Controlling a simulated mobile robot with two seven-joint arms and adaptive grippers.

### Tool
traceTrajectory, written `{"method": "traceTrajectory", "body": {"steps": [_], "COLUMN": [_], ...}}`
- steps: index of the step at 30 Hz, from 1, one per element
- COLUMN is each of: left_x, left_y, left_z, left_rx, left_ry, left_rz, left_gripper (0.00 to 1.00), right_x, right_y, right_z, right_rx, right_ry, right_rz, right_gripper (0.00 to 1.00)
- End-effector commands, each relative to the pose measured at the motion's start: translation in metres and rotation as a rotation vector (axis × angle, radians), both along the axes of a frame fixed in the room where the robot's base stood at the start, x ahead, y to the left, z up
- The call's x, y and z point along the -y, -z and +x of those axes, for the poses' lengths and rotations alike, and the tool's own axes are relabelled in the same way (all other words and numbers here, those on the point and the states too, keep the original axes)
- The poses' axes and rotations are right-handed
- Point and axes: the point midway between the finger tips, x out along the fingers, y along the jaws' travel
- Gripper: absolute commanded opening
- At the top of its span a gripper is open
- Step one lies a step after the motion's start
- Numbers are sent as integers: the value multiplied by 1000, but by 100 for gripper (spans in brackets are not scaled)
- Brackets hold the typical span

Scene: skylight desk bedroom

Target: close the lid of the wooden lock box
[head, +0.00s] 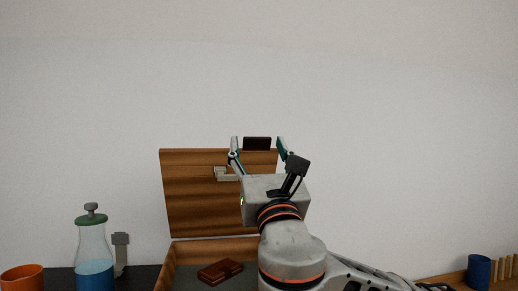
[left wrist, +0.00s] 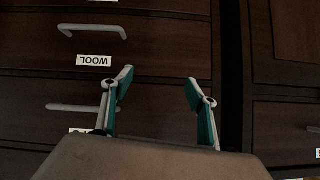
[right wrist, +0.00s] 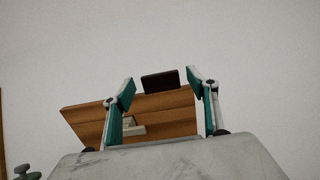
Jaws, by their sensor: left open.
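The wooden lock box (head: 166,272) stands with its lid (head: 190,205) raised nearly upright. A light metal latch piece sits on the lid's inner face, and a dark tab (head: 257,144) sticks up from its top edge. My right gripper (head: 258,148) is open in front of the lid, its fingers on either side of the tab. In the right wrist view the tab (right wrist: 160,81) shows between the spread fingertips, with small gaps; its depth from them is hard to tell. My left gripper (left wrist: 160,80) is open and empty, in front of dark drawers.
A reddish-brown object (head: 220,271) lies inside the box. A bottle of blue liquid (head: 94,265) and an orange cup (head: 22,279) stand left of the box. A blue cup (head: 479,270) is far right. Drawers with handles (left wrist: 92,30) face my left gripper. The wall above is bare.

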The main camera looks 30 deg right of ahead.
Motion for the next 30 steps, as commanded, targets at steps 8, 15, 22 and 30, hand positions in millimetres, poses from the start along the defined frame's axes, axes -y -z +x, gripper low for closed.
{"method": "traceTrajectory", "body": {"steps": [8,15,22,30], "left_x": [-1,0,0,0], "left_y": [0,0,0,0], "left_z": [1,0,0,0], "left_rx": [1,0,0,0], "left_ry": [0,0,0,1], "left_rz": [1,0,0,-1], "left_gripper": [58,58,58,58], "right_x": [-4,-11,-15,-15], "right_y": [9,31,43,43], "right_z": [-11,-42,-58,-60], "right_rx": [0,-1,0,0], "right_ry": [-4,-3,-1,0], "right_rz": [0,1,1,0], "right_gripper": [58,58,58,58]}}
